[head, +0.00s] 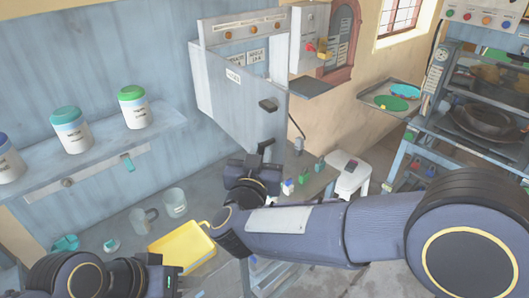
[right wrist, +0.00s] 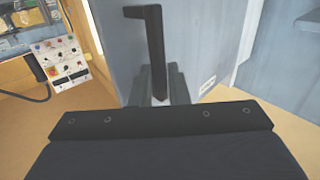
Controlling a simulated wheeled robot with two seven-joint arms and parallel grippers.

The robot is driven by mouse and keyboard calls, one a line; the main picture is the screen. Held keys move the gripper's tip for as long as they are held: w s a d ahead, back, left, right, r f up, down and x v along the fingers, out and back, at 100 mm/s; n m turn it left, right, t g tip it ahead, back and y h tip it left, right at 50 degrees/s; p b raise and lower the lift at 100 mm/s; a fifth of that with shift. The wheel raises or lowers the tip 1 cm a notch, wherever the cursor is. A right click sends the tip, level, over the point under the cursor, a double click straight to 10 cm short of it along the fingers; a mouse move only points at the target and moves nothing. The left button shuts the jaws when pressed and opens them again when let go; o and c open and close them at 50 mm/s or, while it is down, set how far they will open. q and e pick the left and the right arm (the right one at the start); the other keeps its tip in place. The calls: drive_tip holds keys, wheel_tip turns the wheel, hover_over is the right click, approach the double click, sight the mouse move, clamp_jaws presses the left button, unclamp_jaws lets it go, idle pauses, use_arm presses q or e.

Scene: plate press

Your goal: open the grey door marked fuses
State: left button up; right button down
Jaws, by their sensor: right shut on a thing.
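The grey door (head: 218,88) with a small fuses label (head: 233,75) stands swung out at an angle from its wall cabinet (head: 240,26), whose inner labels show above its top edge. A black handle (head: 267,104) sits near the door's free edge; it also shows in the right wrist view (right wrist: 154,38). My right gripper (head: 264,150) is at the handle's lower part, and in the right wrist view its fingers (right wrist: 159,88) are closed around the bar. My left gripper (head: 174,281) is low at the bottom left, away from the door; its opening is unclear.
A shelf (head: 100,155) with several lidded jars is at left. Below are mugs (head: 174,202) and a yellow tray (head: 185,248). A white stool (head: 350,176) and a rack (head: 470,120) stand at right. A control panel (right wrist: 66,58) shows in the right wrist view.

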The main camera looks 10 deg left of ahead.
drive_tip(key=shift+a+r, duration=0.1)
drive_tip(key=shift+r, duration=0.15)
drive_tip(key=c, duration=1.8)
unclamp_jaws()
drive_tip(key=shift+c, duration=0.2)
drive_tip(key=o, duration=0.4)
drive_tip(key=shift+w+a+f, duration=0.1)
drive_tip(key=shift+w+a, duration=0.1)
drive_tip(key=shift+w, duration=0.05)
drive_tip(key=shift+c, duration=0.2)
drive_tip(key=shift+d, duration=0.1)
drive_tip(key=shift+s+f, duration=0.1)
